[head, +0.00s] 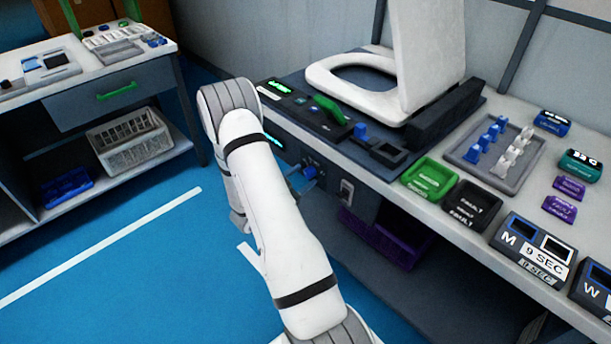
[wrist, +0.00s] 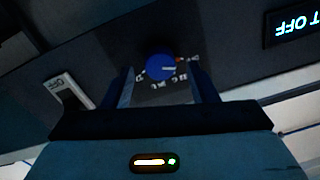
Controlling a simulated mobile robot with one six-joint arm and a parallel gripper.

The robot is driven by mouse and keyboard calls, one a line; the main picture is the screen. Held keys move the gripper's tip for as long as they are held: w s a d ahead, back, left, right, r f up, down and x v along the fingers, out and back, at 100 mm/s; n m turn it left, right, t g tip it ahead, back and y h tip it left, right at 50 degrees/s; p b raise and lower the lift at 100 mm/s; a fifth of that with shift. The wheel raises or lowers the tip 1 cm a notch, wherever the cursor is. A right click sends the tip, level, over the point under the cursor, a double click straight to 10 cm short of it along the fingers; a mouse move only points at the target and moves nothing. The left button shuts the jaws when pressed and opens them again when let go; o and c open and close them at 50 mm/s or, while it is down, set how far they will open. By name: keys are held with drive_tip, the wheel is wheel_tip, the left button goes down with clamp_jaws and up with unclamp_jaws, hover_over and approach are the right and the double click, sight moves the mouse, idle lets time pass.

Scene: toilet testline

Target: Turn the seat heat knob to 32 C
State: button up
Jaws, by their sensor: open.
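The seat heat knob (wrist: 161,67) is a round blue knob with a pale pointer line, on the dark front panel in the wrist view. White marks ring it, but they appear upside down and are too small to read. My gripper (wrist: 163,85) is open, with one finger to each side of the knob in the picture. I cannot tell whether the fingers touch it. In the head view the knob (head: 309,172) shows as a small blue spot on the bench front, beside my gripper (head: 300,180), which my arm partly hides.
A rocker switch marked OFF (wrist: 68,90) and a lit display reading OFF (wrist: 297,24) flank the knob. Above the panel are the bench top with a toilet seat (head: 345,92), a green bin (head: 428,180) and a black bin (head: 470,206). Blue floor (head: 130,260) is open at left.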

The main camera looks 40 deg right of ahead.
drive_tip(key=shift+w+d, duration=0.1)
drive_tip(key=shift+d, duration=0.65)
